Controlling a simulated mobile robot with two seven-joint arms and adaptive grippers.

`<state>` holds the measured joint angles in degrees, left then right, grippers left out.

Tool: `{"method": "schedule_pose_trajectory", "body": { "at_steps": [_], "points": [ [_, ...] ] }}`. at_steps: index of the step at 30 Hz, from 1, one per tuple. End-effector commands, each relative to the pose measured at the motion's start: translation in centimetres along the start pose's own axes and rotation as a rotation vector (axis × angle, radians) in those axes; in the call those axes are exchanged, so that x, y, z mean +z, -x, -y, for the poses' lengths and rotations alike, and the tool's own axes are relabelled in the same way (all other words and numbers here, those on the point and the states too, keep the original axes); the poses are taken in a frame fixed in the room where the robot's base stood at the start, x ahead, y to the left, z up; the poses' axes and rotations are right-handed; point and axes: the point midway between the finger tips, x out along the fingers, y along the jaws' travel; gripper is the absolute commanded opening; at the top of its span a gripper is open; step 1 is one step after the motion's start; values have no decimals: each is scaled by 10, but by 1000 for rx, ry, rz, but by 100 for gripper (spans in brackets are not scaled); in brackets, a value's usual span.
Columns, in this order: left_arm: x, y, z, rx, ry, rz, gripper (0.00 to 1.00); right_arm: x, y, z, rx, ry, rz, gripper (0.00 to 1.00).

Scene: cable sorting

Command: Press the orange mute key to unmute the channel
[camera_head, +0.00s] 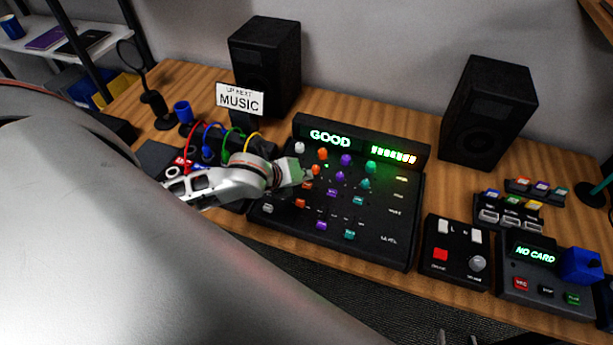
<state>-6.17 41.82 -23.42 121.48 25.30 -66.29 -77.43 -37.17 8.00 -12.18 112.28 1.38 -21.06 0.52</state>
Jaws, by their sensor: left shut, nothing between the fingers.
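The black mixing console (378,250) stands on the wooden table, with columns of white, orange, purple and teal controls. Several orange controls show, including a top knob (322,154) and a lower cap (300,203). I cannot tell for certain which one is the mute key. My left gripper (305,177) reaches in from the left over the console, shut and empty, its tips close to the orange column. It hides part of the white and orange columns. Whether it touches a control is unclear. The console's display (330,138) reads GOOD in green. My right gripper is not clearly seen.
Two black speakers (265,65) (487,110) stand behind the console. A MUSIC sign (240,99) and coloured looped cables (222,135) are left of it. A red-buttoned box (455,255) and a NO CARD unit (545,275) are right. My large arm link fills the left foreground.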

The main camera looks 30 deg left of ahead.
Motion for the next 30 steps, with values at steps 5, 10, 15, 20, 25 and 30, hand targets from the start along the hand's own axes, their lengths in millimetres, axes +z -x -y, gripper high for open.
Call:
{"method": "schedule_pose_trajectory", "body": {
  "at_steps": [5, 10, 15, 20, 25, 30],
  "points": [
    [10, 12, 9, -2, -2, 1, 0, -1, 2, 0, 0, 0, 2, 40],
    [17, 23, 17, -2, -2, 1, 0, -1, 1, 0, 0, 0, 2, 40],
    [23, 32, 24, -2, 0, 0, 0, -2, 2, 0, 0, 0, 0, 40],
    [24, 34, 25, 0, 0, -1, 0, -4, 2, -1, 1, 0, -3, 40],
    [24, 34, 25, 0, 1, -1, 0, -5, 2, -1, 1, -1, -5, 40],
    [24, 34, 25, 0, 1, -1, 0, -5, 2, -1, 1, -1, -5, 40]
  ]
}}
